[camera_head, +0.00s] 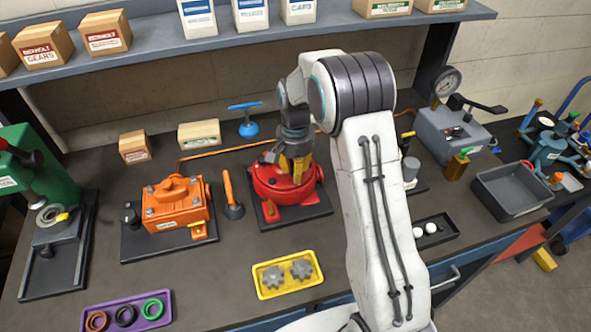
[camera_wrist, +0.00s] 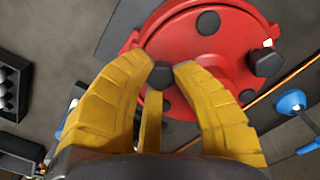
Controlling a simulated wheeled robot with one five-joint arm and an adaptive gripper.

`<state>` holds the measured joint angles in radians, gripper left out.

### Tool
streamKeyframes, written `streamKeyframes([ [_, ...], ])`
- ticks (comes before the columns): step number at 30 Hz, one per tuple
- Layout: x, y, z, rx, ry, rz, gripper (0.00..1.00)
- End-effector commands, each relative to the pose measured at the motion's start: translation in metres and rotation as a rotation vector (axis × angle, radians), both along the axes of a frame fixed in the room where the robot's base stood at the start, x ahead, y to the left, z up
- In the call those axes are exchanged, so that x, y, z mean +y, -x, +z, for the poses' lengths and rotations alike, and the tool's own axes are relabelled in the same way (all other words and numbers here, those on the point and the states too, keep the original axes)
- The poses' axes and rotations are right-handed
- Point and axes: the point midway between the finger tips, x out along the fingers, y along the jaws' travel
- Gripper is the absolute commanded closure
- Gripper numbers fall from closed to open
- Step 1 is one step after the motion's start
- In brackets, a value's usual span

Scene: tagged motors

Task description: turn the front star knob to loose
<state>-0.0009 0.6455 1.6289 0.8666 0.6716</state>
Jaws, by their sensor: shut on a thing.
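The red round motor (camera_head: 268,190) sits on a dark base plate in the middle of the bench. In the wrist view its red cover (camera_wrist: 200,60) fills the upper middle. My gripper (camera_head: 297,175) reaches down onto the right part of the motor and hides some of it. A second black knob (camera_wrist: 265,62) stands free on the cover. I cannot read any loose or tight mark on the knob.
An orange motor (camera_head: 175,208) and an orange-handled tool (camera_head: 232,200) stand to the left. A yellow tray (camera_head: 262,292) with grey gears lies in front. A blue T-handled valve (camera_head: 247,122) is behind. A grey bin (camera_head: 510,195) is at the right.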

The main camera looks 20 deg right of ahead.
Motion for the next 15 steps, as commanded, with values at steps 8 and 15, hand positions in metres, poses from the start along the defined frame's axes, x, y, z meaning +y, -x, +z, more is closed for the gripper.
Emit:
streamKeyframes([
  [8,0.0002,0.0002,-0.0009,0.001,0.000,0.018,1.00],
  [15,0.0002,0.0004,-0.0024,0.001,0.000,0.132,1.00],
])
